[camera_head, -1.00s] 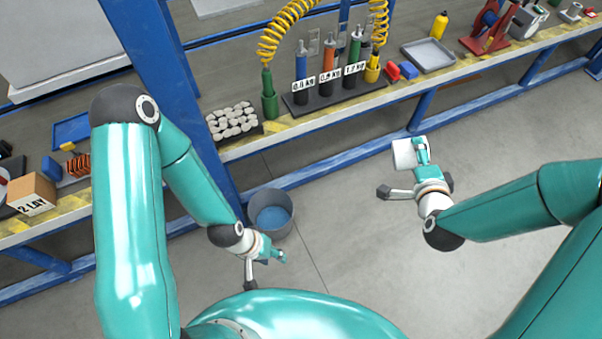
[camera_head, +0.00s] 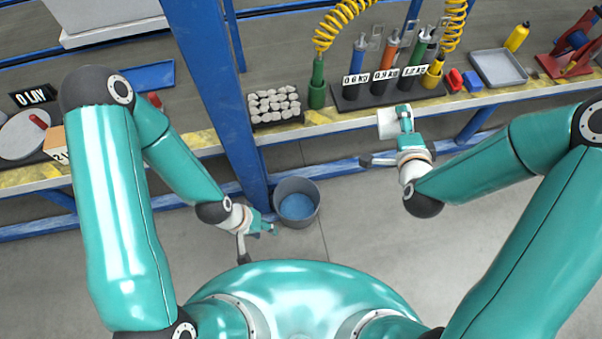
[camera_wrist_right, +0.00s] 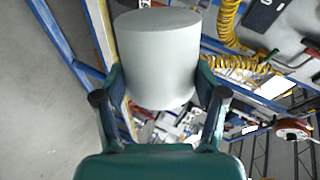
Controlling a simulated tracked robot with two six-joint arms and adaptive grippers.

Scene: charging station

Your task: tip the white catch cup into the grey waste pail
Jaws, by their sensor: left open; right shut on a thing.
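The white catch cup (camera_head: 389,123) is held in my right gripper (camera_head: 402,130), which is shut on it, in front of the bench edge. In the right wrist view the cup (camera_wrist_right: 157,58) sits between the two fingers (camera_wrist_right: 158,95) and hides part of the bench behind it. Its inside does not show. The grey waste pail (camera_head: 297,186) stands on the floor by the blue post, with something blue inside. The cup is apart from the pail, up and to its right in the head view. My left gripper (camera_head: 258,235) is open and empty, just left of the pail.
The bench's yellow edge (camera_head: 340,117) runs behind both arms. The blue post (camera_head: 219,90) rises close to the pail. On the bench are a tray of pale lumps (camera_head: 274,104), labelled cylinders (camera_head: 384,75) and a grey tray (camera_head: 497,69). Floor right of the pail is free.

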